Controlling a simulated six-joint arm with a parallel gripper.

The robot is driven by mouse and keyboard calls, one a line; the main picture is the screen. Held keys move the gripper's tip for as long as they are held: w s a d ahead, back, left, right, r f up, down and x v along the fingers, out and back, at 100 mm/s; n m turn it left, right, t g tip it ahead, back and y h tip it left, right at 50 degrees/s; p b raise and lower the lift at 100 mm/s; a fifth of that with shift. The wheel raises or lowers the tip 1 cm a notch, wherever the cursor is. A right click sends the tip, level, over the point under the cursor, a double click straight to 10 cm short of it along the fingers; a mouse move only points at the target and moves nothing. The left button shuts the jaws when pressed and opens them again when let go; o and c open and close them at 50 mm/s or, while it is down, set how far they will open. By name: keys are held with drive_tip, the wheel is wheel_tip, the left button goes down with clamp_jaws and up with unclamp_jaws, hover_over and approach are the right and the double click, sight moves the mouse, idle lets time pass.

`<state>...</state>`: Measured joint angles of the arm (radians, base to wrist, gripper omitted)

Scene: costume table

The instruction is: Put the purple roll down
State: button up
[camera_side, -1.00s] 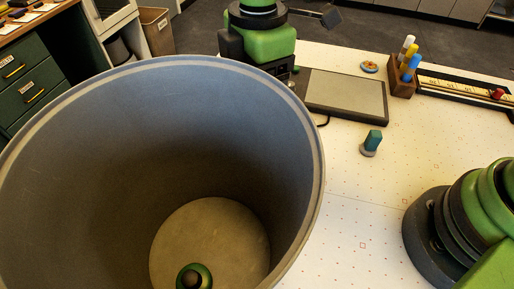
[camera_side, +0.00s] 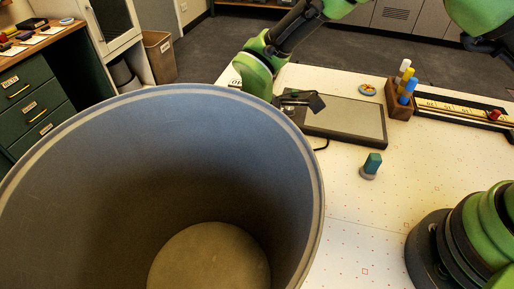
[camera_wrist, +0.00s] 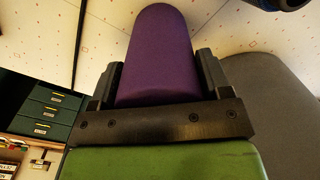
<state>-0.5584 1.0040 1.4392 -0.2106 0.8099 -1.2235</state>
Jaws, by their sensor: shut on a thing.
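The purple roll (camera_wrist: 155,55) is held between the two dark fingers of my gripper (camera_wrist: 160,73) in the wrist view. My gripper is shut on its near end, and its rounded far end sticks out beyond the fingers. The dotted white table top shows behind it. In the side view the roll cannot be seen. I cannot tell whether the roll touches the table.
The large grey tub (camera_side: 110,200) fills the left foreground. The front middle is clear.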

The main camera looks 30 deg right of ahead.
drive_tip(key=o, duration=1)
wheel_tip(320, 180, up, 12)
drive_tip(key=shift+f, duration=0.1)
drive_tip(key=shift+d+r, duration=0.2)
drive_tip(key=shift+r, duration=0.35)
drive_tip(key=s+d+r+m+t+y, duration=0.2)
drive_tip(key=s+d+r+m+t, duration=0.3)
drive_tip(key=s+d+r+m, duration=0.75)
drive_tip(key=s+d+m, duration=0.1)
drive_tip(key=m, duration=0.2)
drive_tip(key=s+d+m+t, duration=0.1)
drive_tip(key=s+d+m, duration=0.1)
drive_tip(key=m, duration=0.1)
drive_tip(key=s+d+m+t, duration=0.1)
drive_tip(key=s+m, duration=0.1)
drive_tip(key=m, duration=0.1)
drive_tip(key=shift+s+d+f+m, duration=0.2)
drive_tip(key=shift+d+f+m, duration=0.05)
drive_tip(key=shift+m, duration=0.1)
